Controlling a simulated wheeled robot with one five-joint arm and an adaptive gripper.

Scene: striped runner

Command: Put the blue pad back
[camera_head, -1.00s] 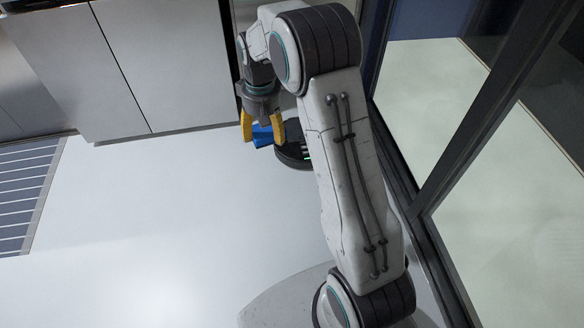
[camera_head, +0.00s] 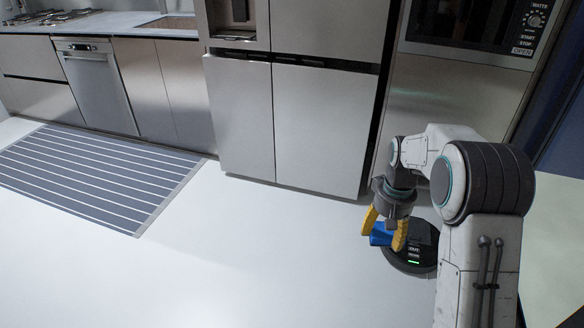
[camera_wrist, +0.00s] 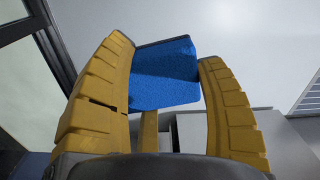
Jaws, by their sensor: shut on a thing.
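The blue pad (camera_head: 379,236) is held between the yellow fingers of my gripper (camera_head: 385,233), above the white floor in the head view. In the wrist view the blue pad (camera_wrist: 164,75) sits tilted between the two yellow fingers of my gripper (camera_wrist: 170,85), with its textured blue face showing and a dark edge along its top. My gripper is shut on it. Part of the pad is hidden behind a finger in the head view.
A round black device (camera_head: 414,258) with a green light lies on the floor just behind my gripper. A striped runner (camera_head: 90,172) lies at the left before the counter and dishwasher (camera_head: 95,88). A refrigerator (camera_head: 320,130) stands behind. The floor between is clear.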

